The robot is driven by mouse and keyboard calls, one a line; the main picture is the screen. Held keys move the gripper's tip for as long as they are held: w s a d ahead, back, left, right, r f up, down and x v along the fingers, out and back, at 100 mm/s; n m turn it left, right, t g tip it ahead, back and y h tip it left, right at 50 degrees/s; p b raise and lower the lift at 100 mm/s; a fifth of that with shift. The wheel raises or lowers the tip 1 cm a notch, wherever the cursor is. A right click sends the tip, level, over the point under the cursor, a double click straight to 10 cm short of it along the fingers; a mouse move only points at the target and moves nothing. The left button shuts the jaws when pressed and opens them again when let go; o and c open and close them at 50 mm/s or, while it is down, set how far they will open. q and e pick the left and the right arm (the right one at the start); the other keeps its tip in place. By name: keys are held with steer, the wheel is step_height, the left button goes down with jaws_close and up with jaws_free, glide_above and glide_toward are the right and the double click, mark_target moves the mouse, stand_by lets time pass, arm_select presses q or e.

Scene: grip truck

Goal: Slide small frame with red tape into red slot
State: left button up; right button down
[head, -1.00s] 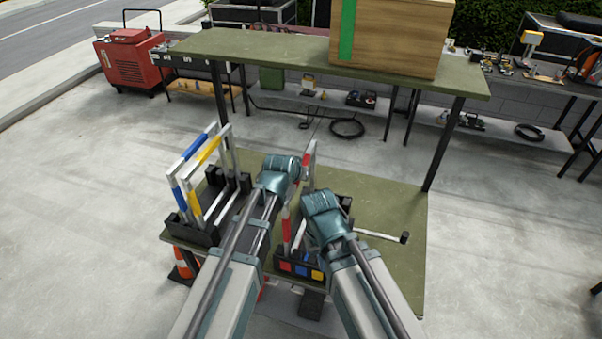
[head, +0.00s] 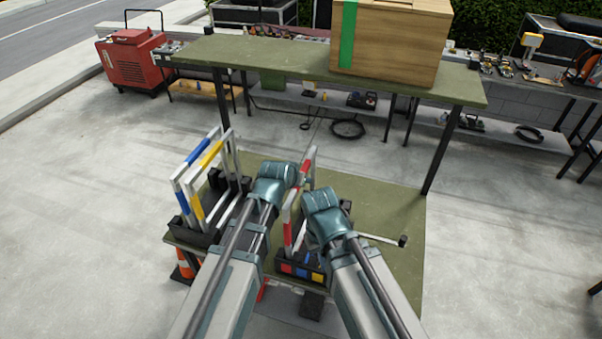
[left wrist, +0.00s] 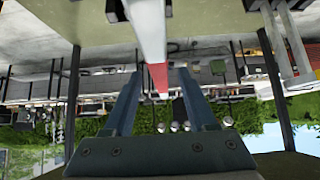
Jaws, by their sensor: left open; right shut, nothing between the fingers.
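The small frame with red tape (head: 288,232) stands upright at the middle of the green table, with its near end at the slot block (head: 315,279), whose front has red, blue and yellow patches. The red patch (head: 286,268) is leftmost. Whether the frame's foot is fully seated is hidden. My left gripper (head: 297,178) is just left of the frame. In the left wrist view the open fingers are on both sides of the frame's bar with red tape (left wrist: 158,76), with gaps visible. My right gripper (head: 322,200) is shut and empty, just right of the frame.
Frames with blue tape (head: 194,151) and yellow tape (head: 210,154) stand in a black rack (head: 190,234) at the left. A white rod with a black end (head: 403,241) lies at the right. A raised shelf (head: 270,57) with a wooden box (head: 395,40) is behind.

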arm_select(q)
steer(key=p+v, duration=0.5)
steer(key=v, duration=0.4)
steer(key=shift+s+r+p, duration=0.2)
steer(key=shift+r+p, duration=0.1)
steer(key=shift+p, duration=0.1)
steer(key=shift+f, duration=0.1)
steer(key=shift+a+f, duration=0.15)
steer(key=shift+a, duration=0.2)
steer(key=s+a+f+n+g+y+b, duration=0.1)
steer(key=s+a+f+n+g, duration=0.1)
steer(key=s+a+f+g, duration=0.35)
steer(key=s+a+f+n+g+y, duration=0.2)
steer(key=s+a+g, duration=0.1)
steer(key=s+a, duration=0.4)
steer(key=s+d+f+m+b, duration=0.1)
steer(key=d+f+b, duration=0.2)
steer(key=f+b, duration=0.3)
steer(key=s+d+f+m+b, duration=0.1)
steer(key=s+d+f+b, duration=0.1)
steer(key=f+b, duration=0.5)
steer(key=s+d+f+m+y+b, duration=0.1)
steer(key=s+d+f+m+b, duration=0.1)
steer(key=d+f+b, duration=0.3)
steer(key=f+b, duration=0.2)
steer(key=shift+b, duration=0.3)
